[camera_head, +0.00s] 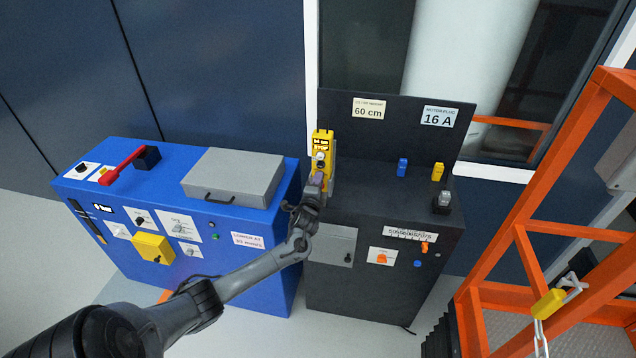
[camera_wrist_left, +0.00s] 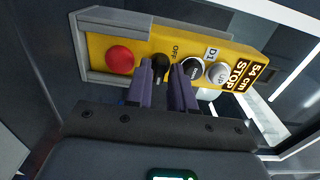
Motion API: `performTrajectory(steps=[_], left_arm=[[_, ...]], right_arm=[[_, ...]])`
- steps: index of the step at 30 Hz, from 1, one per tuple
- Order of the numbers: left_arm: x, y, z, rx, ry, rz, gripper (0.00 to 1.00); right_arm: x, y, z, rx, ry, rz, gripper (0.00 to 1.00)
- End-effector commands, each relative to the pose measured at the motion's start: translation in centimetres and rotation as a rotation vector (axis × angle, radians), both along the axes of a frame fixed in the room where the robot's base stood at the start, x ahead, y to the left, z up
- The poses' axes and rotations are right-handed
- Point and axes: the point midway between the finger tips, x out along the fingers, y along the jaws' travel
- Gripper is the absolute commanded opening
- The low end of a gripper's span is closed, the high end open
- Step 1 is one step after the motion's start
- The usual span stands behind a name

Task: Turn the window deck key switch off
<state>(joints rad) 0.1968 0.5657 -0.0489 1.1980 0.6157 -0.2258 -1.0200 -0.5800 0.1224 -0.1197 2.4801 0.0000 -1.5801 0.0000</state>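A yellow control box (camera_head: 321,146) hangs upright at the left edge of the dark cabinet's back panel. In the left wrist view the box (camera_wrist_left: 130,41) carries a red button (camera_wrist_left: 120,59), a black key switch (camera_wrist_left: 160,65) beside an "OFF" mark, a button with a dark face, and a pale "UP" button (camera_wrist_left: 218,72). My left gripper (camera_head: 318,181) is at the lower part of the box. Its two purple-grey fingers (camera_wrist_left: 164,84) stand a small gap apart, with the black key between their tips. Whether they touch it I cannot tell. My right gripper is not in view.
The dark cabinet (camera_head: 380,205) has blue and yellow plugs on top. A blue cabinet (camera_head: 130,185) with a red lever (camera_head: 122,166) and a grey lidded box (camera_head: 232,177) stands to the left. An orange frame (camera_head: 560,230) stands at the right.

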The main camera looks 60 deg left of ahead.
Motion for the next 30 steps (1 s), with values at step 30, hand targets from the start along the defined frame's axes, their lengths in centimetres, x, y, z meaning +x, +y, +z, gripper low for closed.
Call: performTrajectory(steps=[30], left_arm=[[0.0, -0.1, 0.1, -0.246, -0.25, 0.001, 0.0]], right_arm=[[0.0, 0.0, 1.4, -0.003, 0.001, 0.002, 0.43]])
